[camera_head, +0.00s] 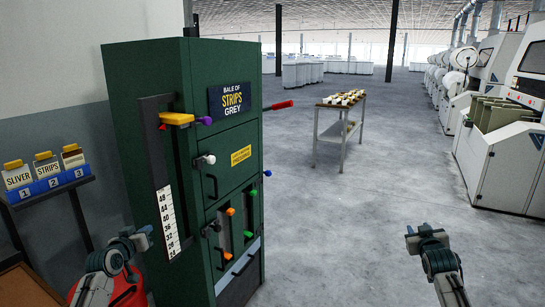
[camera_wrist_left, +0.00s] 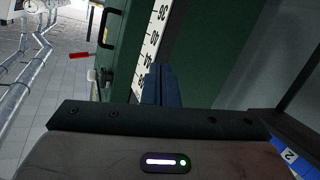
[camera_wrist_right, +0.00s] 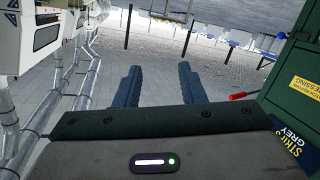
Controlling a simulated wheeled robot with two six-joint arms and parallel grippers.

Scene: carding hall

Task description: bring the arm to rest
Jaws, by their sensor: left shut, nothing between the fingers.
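My left gripper (camera_head: 146,234) is at the lower left of the head view, in front of the green cabinet's left side. In the left wrist view its two fingers (camera_wrist_left: 161,85) are together with nothing between them. My right gripper (camera_head: 424,230) is at the lower right of the head view, over bare floor. In the right wrist view its fingers (camera_wrist_right: 158,85) stand apart and the gap is empty. The green cabinet (camera_head: 150,130) stands between the two arms, with a white number scale (camera_head: 168,222) on its edge.
A red-handled lever (camera_head: 280,105) sticks out from the cabinet's right side. A small table (camera_head: 326,104) stands further back. White machines (camera_head: 505,165) line the right. The middle floor is clear.

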